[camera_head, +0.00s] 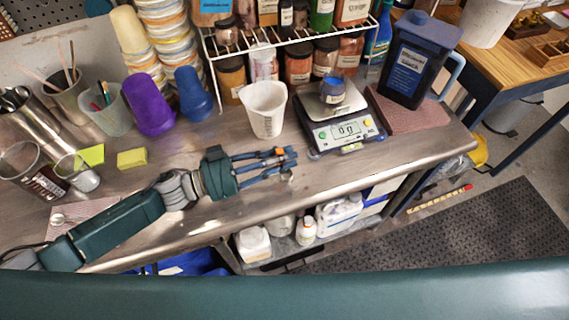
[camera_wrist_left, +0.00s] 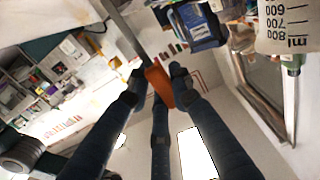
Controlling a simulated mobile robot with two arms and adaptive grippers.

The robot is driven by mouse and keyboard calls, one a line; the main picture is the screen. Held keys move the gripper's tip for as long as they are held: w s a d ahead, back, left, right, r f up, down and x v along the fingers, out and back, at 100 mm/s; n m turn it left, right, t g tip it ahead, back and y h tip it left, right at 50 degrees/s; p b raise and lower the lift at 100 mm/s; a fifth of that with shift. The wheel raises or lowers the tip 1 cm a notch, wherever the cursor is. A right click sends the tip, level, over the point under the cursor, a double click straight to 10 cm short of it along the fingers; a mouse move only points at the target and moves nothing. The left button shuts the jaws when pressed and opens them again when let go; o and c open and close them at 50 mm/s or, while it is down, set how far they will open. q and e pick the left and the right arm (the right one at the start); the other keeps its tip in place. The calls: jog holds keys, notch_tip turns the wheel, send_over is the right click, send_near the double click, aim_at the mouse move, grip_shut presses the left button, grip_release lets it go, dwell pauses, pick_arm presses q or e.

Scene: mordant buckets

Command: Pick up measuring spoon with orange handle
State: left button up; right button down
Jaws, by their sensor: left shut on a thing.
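The measuring spoon's orange handle (camera_wrist_left: 158,84) is between the fingertips of my left gripper (camera_wrist_left: 158,76) in the left wrist view. A grey metal stem (camera_wrist_left: 127,35) runs from it toward the top left. In the head view my left gripper (camera_head: 291,160) is over the front part of the workbench, shut on the spoon. Only a small orange patch (camera_head: 279,151) of the handle shows between the blue fingers. A small metallic bit shows just below the fingertips; I cannot tell for sure whether it is the spoon's bowl. My right gripper is not in view.
A white measuring cup (camera_head: 264,110) stands just behind the gripper. A scale (camera_head: 340,130) with a small jar (camera_head: 332,91) is to the right, beside a dark blue jug (camera_head: 420,60). A yellow sponge (camera_head: 132,158) lies to the left. The bench's front edge is close.

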pick_arm(q)
notch_tip(320, 180, up, 20)
dwell(0.4)
dwell(1.6)
dwell(0.4)
